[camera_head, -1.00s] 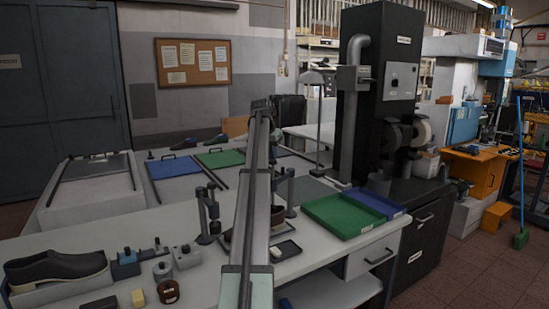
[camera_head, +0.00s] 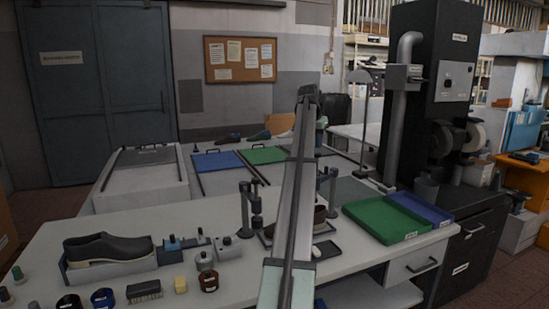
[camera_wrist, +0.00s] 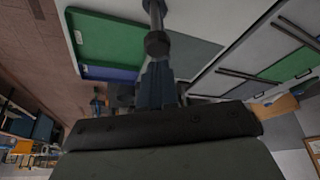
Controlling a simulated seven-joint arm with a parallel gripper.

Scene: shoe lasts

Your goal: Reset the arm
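My arm rises from the bottom middle of the head view across the bench, and its far end stands in front of the back wall. My gripper (camera_wrist: 160,125) shows only as a dark body across the lower part of the wrist view. Its fingers cannot be made out clearly in either view, and I see nothing clearly held. In the head view the arm covers part of a brown shoe last (camera_head: 319,216) on a small tray.
A dark shoe (camera_head: 108,248), jars and a brush (camera_head: 144,290) lie on the left of the bench (camera_head: 230,285). Clamp posts (camera_head: 249,210) stand close beside the arm. Green (camera_head: 380,219) and blue (camera_head: 421,208) trays lie right. A black machine (camera_head: 432,90) stands behind them.

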